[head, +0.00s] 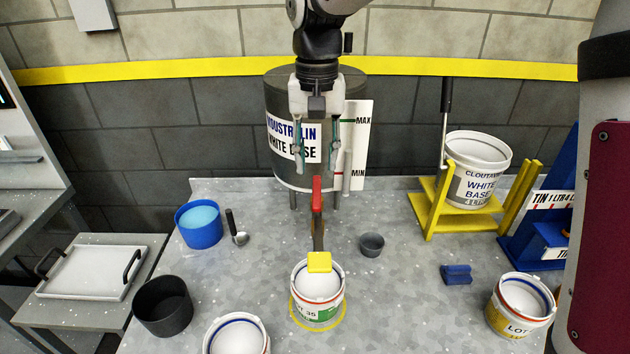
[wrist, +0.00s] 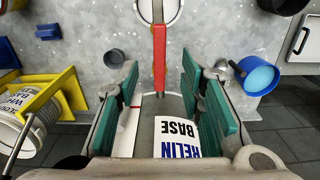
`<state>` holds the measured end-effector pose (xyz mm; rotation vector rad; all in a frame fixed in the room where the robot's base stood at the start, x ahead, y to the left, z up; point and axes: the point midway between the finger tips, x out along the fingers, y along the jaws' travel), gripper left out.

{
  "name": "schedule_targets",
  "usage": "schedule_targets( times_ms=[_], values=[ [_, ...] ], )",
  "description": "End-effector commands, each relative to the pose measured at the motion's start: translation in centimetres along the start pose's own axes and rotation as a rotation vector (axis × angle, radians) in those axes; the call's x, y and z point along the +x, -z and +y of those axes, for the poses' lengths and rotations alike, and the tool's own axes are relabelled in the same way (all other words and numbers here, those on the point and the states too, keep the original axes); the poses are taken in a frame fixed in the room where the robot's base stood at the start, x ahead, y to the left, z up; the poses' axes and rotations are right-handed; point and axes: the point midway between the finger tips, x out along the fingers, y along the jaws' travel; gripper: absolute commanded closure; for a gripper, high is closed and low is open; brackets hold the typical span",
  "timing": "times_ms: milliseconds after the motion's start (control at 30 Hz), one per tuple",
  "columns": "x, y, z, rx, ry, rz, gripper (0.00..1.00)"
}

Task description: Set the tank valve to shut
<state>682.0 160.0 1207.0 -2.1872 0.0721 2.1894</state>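The grey tank (head: 315,82) stands at the back with a white label. Its red valve lever (head: 316,194) points up in the head view, in line with the brown outlet pipe (head: 318,235). The lever also shows in the wrist view (wrist: 159,58). I cannot tell if liquid flows. A yellow piece (head: 319,262) at the pipe's front end is over a white pail (head: 318,310) with a green label. My gripper (head: 317,158) is open and empty in front of the tank, its green-padded fingers apart. In the wrist view the lever appears between and beyond the fingertips (wrist: 158,85).
A white level gauge (head: 358,150) is on the tank's right. A yellow rack (head: 430,205) holds a labelled pail (head: 478,170). A blue tub (head: 198,225), dark tub (head: 162,305), small grey cup (head: 372,244) and blue block (head: 455,274) are on the speckled worktop (head: 400,300).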

Motion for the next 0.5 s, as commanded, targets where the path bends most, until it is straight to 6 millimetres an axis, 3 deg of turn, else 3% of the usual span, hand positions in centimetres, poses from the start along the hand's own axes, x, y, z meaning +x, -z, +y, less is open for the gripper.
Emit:
schedule_targets(
  times_ms=[233,500],
  values=[
    [4.8,-0.1,0.1,0.0,-0.002,-0.004,0.65],
    [7.6,0.0,0.0,0.0,0.0,0.0,0.65]
  ],
)
